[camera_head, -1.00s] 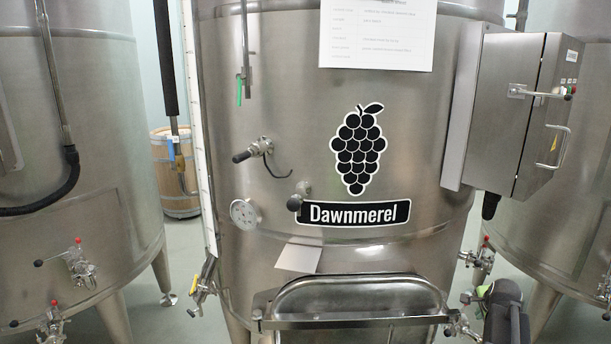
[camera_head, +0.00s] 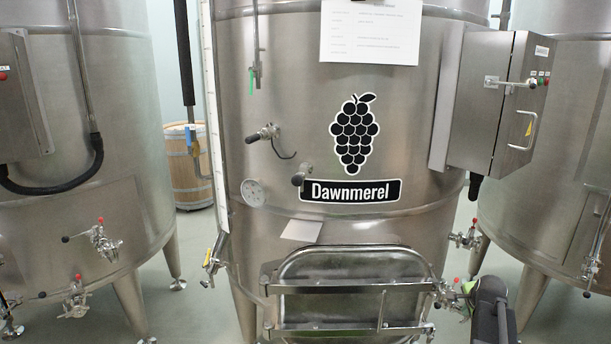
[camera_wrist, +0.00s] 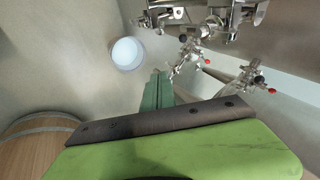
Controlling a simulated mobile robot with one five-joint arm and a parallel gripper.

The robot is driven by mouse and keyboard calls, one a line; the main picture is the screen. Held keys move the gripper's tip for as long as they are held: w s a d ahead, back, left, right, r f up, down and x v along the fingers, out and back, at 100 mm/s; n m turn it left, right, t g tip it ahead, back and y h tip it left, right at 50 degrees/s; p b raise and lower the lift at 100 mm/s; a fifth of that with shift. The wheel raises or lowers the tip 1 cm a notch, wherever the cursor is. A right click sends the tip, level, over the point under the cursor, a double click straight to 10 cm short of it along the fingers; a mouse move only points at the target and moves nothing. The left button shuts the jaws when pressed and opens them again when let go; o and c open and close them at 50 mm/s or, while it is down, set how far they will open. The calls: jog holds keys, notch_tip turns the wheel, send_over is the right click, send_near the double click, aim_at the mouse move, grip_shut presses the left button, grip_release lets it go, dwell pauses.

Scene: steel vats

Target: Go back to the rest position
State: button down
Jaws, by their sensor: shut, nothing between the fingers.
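My gripper (camera_wrist: 160,76) shows in the wrist view as two green fingers lying together, shut and empty, in front of a dark bar and a green body. Steel valves with red-tipped handles (camera_wrist: 207,62) are beyond the fingertips, with nothing held. In the head view, part of my arm shows at the lower right, in front of the lower right of the middle vat. The fingers cannot be made out there. The middle steel vat (camera_head: 270,105) bears a grape logo and the sign "Dawnmerel" (camera_head: 350,191).
Other steel vats stand at left (camera_head: 95,130) and right (camera_head: 560,140). A grey box (camera_head: 490,95) juts from the middle vat. A barred hatch (camera_head: 350,268) is low on its front. A wooden barrel (camera_head: 187,175) stands behind. Valves (camera_head: 104,241) stick out from the left vat.

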jog(key=w+a+f+n+g+y+b, duration=0.1)
jog(key=a+f+n+b, duration=0.25)
jog(key=a, duration=1.05)
jog(key=a+f+n+y+b, duration=0.25)
jog(key=a+f, duration=0.25)
jog(key=a, duration=1)
jog(key=s+a+f+n+g+b, duration=0.2)
jog(key=s+a+f+n+g, duration=0.15)
jog(key=s+a+n, duration=0.4)
jog(key=s+a+n+g, duration=0.1)
jog(key=s+n+g, duration=0.1)
jog(key=s+n, duration=0.3)
jog(key=shift+s+a+h, duration=0.25)
jog(key=shift+s+h, duration=0.2)
jog(key=shift+s, duration=0.8)
jog(key=shift+f, duration=0.15)
